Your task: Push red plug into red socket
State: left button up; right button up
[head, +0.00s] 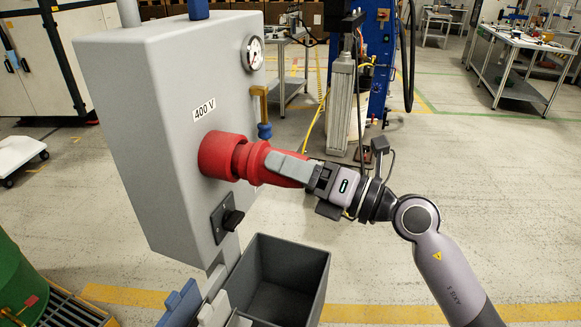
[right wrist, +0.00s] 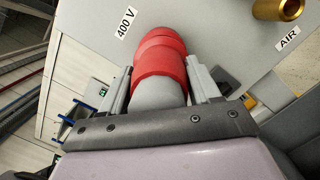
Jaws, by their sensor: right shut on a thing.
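The red socket (head: 217,155) sticks out from the side of the grey box under the 400 V label; it also shows in the right wrist view (right wrist: 158,42). The red plug (head: 256,161) is in line with the socket, its front meeting the socket's mouth with no clear gap. How deep it sits is hidden. My right gripper (head: 286,166) is shut on the plug from the right. In the right wrist view its two fingers flank the plug's grey rear (right wrist: 158,94), and the red part of the plug (right wrist: 160,72) lies beyond. My left gripper is not in view.
The grey box (head: 130,110) carries a gauge (head: 253,53) and a black rotary switch (head: 232,219). A brass fitting (head: 261,102) is near its right edge. An open dark bin (head: 318,290) stands below the plug. A green drum (head: 18,275) is at lower left.

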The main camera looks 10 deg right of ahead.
jog(key=shift+w+a+r+p, duration=0.15)
jog(key=shift+w+a+p, duration=0.1)
jog(key=shift+a+p, duration=0.15)
jog(key=shift+w+a, duration=0.15)
jog(key=shift+a, duration=0.15)
dwell(1.0)
jog(key=o, duration=1.2)
jog(key=shift+o, duration=0.2)
jog(key=shift+f, duration=0.2)
jog(key=shift+b+v, duration=0.4)
jog(key=shift+v, duration=1.65)
jog(key=b+v, duration=0.1)
jog(key=v, duration=0.3)
jog(key=shift+s+d, duration=0.25)
jog(key=shift+d, duration=0.05)
